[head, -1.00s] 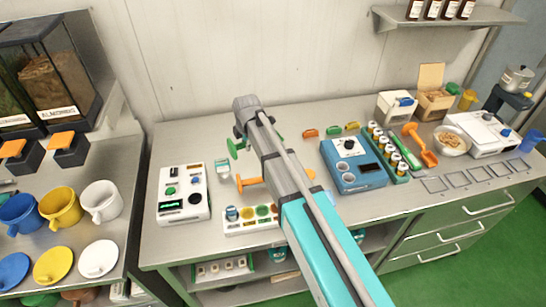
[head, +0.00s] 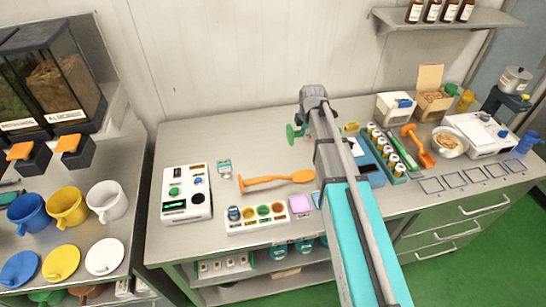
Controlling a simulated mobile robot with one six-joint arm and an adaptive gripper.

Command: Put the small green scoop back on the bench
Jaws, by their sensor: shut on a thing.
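My gripper (head: 306,122) is above the back middle of the steel bench (head: 232,140), seen from behind along my arm. It is shut on the small green scoop (head: 292,134). The scoop's rounded green part sticks out to the left of the jaws, and the rest is hidden behind the gripper. The scoop appears to be off the bench, but its exact height cannot be told.
A long orange spatula (head: 278,180) lies in front, behind a white tray of coloured pots (head: 258,218). A blue device (head: 372,172) is partly hidden by my arm. A vial rack (head: 386,150) stands to its right. The back left bench is clear.

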